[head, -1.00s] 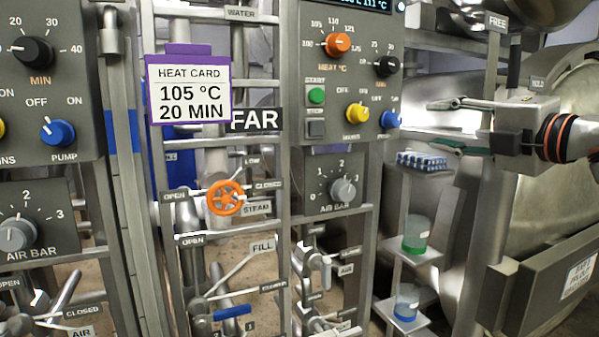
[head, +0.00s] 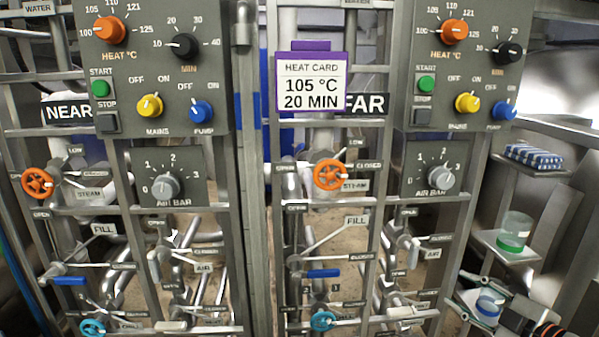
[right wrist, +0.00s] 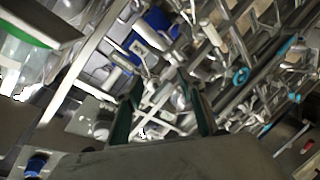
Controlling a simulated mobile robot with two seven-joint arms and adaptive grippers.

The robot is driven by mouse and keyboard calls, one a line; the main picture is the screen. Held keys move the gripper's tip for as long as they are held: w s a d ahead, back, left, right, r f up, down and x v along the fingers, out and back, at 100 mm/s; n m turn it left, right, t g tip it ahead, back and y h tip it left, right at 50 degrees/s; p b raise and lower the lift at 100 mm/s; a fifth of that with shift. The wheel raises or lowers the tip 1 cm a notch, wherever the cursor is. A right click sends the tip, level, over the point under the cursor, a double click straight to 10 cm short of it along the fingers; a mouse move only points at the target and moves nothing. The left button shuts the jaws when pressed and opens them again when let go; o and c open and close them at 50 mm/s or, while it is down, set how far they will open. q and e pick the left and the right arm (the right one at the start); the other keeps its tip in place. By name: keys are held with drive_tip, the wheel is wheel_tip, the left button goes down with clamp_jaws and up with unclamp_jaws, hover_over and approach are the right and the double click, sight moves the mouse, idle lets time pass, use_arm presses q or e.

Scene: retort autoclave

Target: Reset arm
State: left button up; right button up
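My right gripper (head: 471,288) is low at the right of the head view, with its fingers spread and nothing seen between them. It overlaps the lower shelf with the blue cup (head: 489,304); I cannot tell whether it touches. In the right wrist view the two dark green fingers of the gripper (right wrist: 162,108) stand apart, with pipes and valves beyond. My left gripper is not in view.
Two control panels, the near panel (head: 155,60) and the far panel (head: 466,60), stand side by side. A purple-framed heat card (head: 309,90) hangs between them. A green cup (head: 514,232) and a blue-and-white pack (head: 534,156) sit on shelves at right.

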use_arm(q)
drive_tip(key=p, duration=0.2)
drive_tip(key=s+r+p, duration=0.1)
drive_tip(key=p, duration=0.1)
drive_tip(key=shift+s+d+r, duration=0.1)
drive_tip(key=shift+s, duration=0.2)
use_arm(e)
drive_tip(key=s+a+f+m+g, duration=0.1)
drive_tip(key=s+a+f+m, duration=0.2)
drive_tip(key=s+f, duration=0.6)
drive_tip(key=s+a+f+m+g+h, duration=0.1)
drive_tip(key=s+a+f+m, duration=0.2)
drive_tip(key=s+a+f, duration=0.5)
drive_tip(key=s+a+f+m+g+h, duration=0.1)
drive_tip(key=s+a+f+m, duration=0.3)
drive_tip(key=s+f, duration=0.5)
wheel_tip(320, 180, down, 3)
drive_tip(key=shift+s+a+r+g, duration=0.2)
drive_tip(key=shift+s+a+g, duration=0.25)
drive_tip(key=shift+a, duration=0.3)
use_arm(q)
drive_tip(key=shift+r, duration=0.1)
use_arm(e)
drive_tip(key=shift+w, duration=0.1)
